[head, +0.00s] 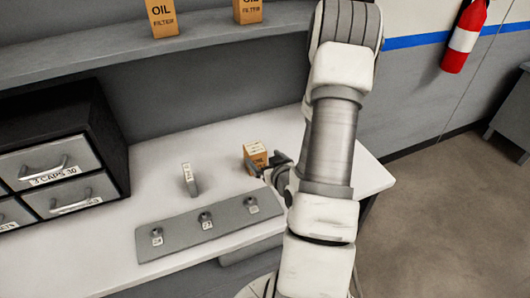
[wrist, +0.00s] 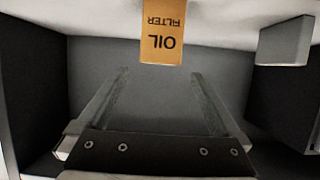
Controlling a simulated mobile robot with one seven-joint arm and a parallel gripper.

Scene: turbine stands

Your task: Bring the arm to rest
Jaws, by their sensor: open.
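My arm reaches over the white workbench (head: 155,240) from its right side in the head view. My gripper (head: 268,171) is low over the bench, close by an orange oil filter box (head: 255,156), and is partly hidden behind my arm. In the wrist view my gripper (wrist: 160,80) has its two fingers spread wide, with nothing between them but grey background. The oil filter box (wrist: 162,32) shows upside down at the top, beyond the fingertips. The exact gap between them cannot be told.
A small pale block (head: 189,179) stands left of the box. A grey strip with several labelled pegs (head: 207,223) lies in front. A drawer cabinet (head: 60,150) stands left. A shelf (head: 150,50) with two oil filter boxes runs above. Open floor (head: 450,200) lies right.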

